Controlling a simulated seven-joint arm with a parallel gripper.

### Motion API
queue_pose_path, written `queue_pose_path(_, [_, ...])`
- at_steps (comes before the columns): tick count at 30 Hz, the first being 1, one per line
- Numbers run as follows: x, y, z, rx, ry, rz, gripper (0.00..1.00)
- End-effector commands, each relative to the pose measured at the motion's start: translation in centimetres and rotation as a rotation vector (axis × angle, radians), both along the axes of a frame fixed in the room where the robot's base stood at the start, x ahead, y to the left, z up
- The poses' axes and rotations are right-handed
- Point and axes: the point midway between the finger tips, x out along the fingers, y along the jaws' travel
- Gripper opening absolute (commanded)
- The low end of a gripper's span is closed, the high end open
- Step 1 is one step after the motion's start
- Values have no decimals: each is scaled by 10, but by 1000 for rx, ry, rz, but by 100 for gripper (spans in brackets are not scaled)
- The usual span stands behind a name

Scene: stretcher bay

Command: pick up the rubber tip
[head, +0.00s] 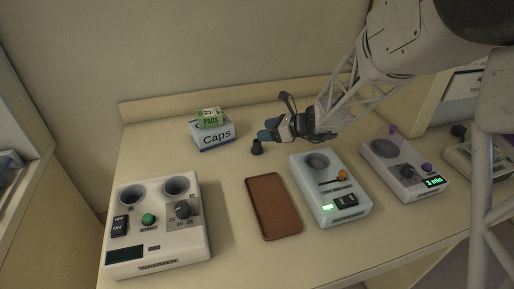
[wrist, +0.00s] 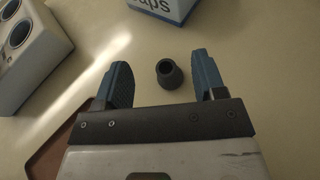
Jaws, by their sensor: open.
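The rubber tip (head: 257,147) is a small black piece standing on the table, right of and in front of the caps box. In the wrist view the rubber tip (wrist: 168,73) shows a round hole in its top and lies between the lines of the two blue fingers. My gripper (head: 266,132) is beside it in the head view, with its blue fingertips close to it. In the wrist view my gripper (wrist: 164,76) is open, with one finger on each side of the tip and a gap to both. Nothing is held. The exact height of the fingers over the table is hard to tell.
A white Caps box (head: 213,134) with a green pads box (head: 209,118) on top stands behind. A brown tray (head: 273,206) lies in front. A warmer with two wells (head: 157,225), a pale device (head: 331,188) and a timer device (head: 404,170) stand around it.

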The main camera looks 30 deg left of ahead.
Motion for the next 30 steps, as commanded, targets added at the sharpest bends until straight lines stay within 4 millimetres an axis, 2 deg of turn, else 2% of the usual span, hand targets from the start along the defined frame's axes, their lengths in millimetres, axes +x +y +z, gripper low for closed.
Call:
queue_pose_path(5, [0, 0, -12, 0, 0, 0, 64])
queue_pose_path(19, [0, 0, -18, 0, 1, 0, 64])
queue_pose_path(28, [0, 0, -52, -1, 2, 0, 64])
queue_pose_path(30, [-2, 10, -53, -1, 0, 2, 64])
